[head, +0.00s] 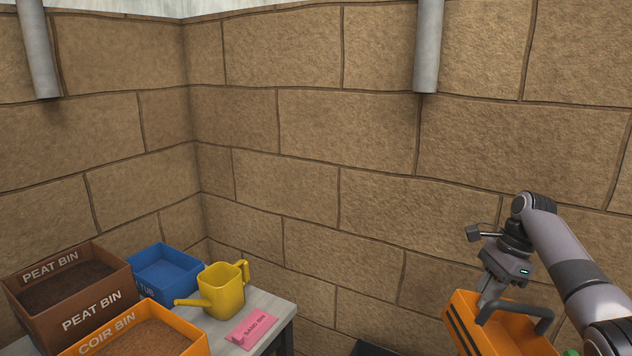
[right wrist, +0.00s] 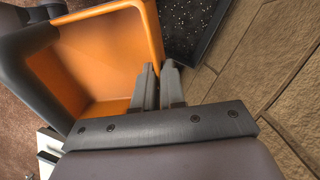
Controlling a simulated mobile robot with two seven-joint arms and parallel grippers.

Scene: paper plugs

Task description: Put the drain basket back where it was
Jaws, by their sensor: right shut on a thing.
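The drain basket, seen as an orange open basket (head: 497,333) with dark stripes and a dark handle, hangs at the lower right of the head view, tilted and cut off by the frame edge. My right gripper (head: 490,296) is above it and shut on it. In the right wrist view the basket's hollow inside (right wrist: 95,60) fills the upper left and looks empty where it shows. The right fingertips (right wrist: 158,72) are at its edge; exactly which part they pinch is hard to tell. My left gripper is not in view.
A dark speckled tray (right wrist: 193,30) lies near the stone wall (head: 330,150).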

